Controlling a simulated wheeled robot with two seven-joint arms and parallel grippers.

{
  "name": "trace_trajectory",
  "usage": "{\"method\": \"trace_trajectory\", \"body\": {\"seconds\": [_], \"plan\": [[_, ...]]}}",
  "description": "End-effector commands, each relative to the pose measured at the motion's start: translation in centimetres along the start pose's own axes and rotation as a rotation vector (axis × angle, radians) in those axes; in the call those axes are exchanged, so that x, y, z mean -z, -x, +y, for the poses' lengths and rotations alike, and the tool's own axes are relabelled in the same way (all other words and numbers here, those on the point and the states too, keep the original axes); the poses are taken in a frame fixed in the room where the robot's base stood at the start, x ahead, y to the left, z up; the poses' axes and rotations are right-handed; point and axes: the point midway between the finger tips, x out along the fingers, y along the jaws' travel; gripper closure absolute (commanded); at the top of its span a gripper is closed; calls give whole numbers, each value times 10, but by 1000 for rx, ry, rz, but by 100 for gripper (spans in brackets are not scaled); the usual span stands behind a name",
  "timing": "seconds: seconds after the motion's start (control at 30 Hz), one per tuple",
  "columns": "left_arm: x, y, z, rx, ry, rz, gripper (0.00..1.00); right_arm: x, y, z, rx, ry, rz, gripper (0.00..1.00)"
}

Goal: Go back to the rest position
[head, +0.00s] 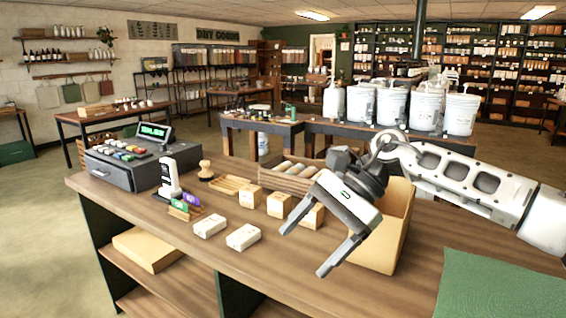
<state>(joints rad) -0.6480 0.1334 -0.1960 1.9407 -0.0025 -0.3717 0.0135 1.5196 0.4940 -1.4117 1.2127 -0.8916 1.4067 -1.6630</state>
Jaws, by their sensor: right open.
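My right gripper (306,250) comes in from the right with its white arm. Its two fingers are apart and empty, pointing down and to the left above the wooden counter (283,285). Behind it, an open cardboard box (397,225) stands on the counter, partly hidden by the gripper and wrist. My left gripper is not in this view. Several white pump buckets (392,106) stand on a table at the back right, well beyond my right arm.
A cash register (125,166), a white scanner (170,178), small boxes (243,237) and a crate (284,182) are on the counter. A green mat (500,288) covers its right end. Open floor (50,230) lies to the left.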

Motion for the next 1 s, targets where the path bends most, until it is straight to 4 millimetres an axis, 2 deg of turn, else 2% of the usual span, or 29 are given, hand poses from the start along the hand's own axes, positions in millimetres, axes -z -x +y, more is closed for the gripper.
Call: {"method": "trace_trajectory", "body": {"seconds": [0.03,0.13,0.23,0.37,0.47,0.57,0.67,0.77,0.8,0.87,0.9,1.0], "plan": [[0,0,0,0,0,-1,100,-11,-38,-1,40,-92,-140,24],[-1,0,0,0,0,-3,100,-36,-84,-7,129,-312,-397,24],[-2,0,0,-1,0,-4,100,-55,-111,-13,197,-576,-662,24],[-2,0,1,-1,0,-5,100,-61,-125,-18,255,-967,-1009,24],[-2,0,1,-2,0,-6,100,-46,-127,-16,277,-1295,-1278,24],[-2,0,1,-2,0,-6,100,-15,-128,-3,286,-1635,-1548,24],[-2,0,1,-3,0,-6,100,28,-135,24,284,-1979,-1822,24],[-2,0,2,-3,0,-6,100,75,-148,70,281,-2313,-2106,24],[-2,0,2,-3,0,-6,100,93,-156,94,-252,2187,1992,24],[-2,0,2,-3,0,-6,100,117,-168,132,-220,2001,1837,24],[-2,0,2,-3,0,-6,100,130,-176,158,-204,1885,1745,24],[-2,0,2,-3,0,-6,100,150,-195,220,-182,1630,1556,24]]}}
